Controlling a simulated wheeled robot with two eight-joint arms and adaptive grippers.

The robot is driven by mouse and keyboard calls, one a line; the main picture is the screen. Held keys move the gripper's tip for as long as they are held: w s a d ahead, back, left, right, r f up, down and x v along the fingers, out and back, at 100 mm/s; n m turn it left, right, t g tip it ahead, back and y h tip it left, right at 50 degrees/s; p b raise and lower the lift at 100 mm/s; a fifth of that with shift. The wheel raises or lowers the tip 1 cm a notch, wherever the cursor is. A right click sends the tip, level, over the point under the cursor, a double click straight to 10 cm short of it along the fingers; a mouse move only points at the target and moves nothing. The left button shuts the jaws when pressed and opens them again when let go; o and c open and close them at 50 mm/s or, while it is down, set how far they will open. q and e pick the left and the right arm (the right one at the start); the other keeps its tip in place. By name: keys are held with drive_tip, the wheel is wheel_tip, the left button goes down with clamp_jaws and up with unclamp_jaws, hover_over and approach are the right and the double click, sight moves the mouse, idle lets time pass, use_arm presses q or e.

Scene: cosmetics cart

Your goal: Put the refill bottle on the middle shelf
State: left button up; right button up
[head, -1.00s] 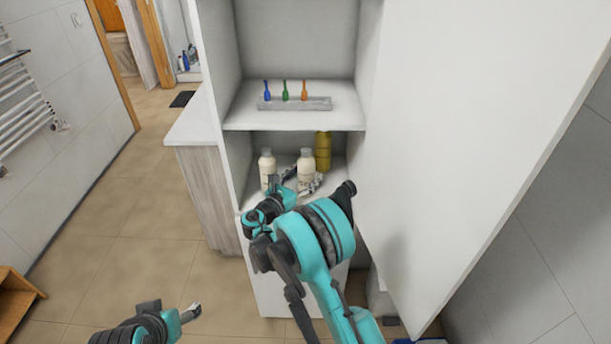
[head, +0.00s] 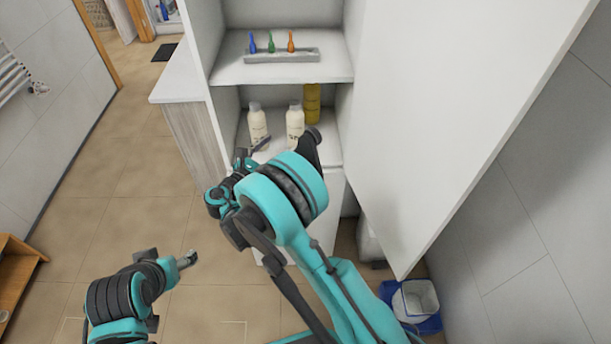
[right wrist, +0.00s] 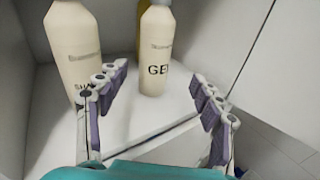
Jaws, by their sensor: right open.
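Two cream bottles with grey caps, left (head: 257,125) and right (head: 295,124), stand upright on the cabinet shelf (head: 322,151) below the tool rack. I cannot tell which is the refill bottle. In the right wrist view, the left bottle (right wrist: 78,48) has a partly hidden label and the right one (right wrist: 156,50) reads "GE". My right gripper (right wrist: 158,80) is open and empty in front of the shelf, its fingers apart from the right bottle. It also shows in the head view (head: 258,148), partly hidden by my arm. My left gripper (head: 188,260) is low over the floor.
A yellow bottle (head: 312,103) stands behind the right cream bottle. The upper shelf (head: 232,72) holds a grey rack (head: 282,55) with blue, green and orange items. The open cabinet door (head: 440,100) bounds the right side. A bin (head: 415,300) stands at lower right.

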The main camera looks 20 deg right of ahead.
drive_tip(key=s+d+r+m+g+y, duration=0.45)
drive_tip(key=s+d+m+y, duration=0.35)
drive_tip(key=s+m, duration=0.45)
drive_tip(key=s+a+m+y, duration=0.3)
drive_tip(key=s+m+y, duration=0.2)
drive_tip(key=s+m, duration=0.7)
drive_tip(key=s, duration=0.5)
drive_tip(key=shift+f+t, duration=0.3)
drive_tip(key=shift+t, duration=0.05)
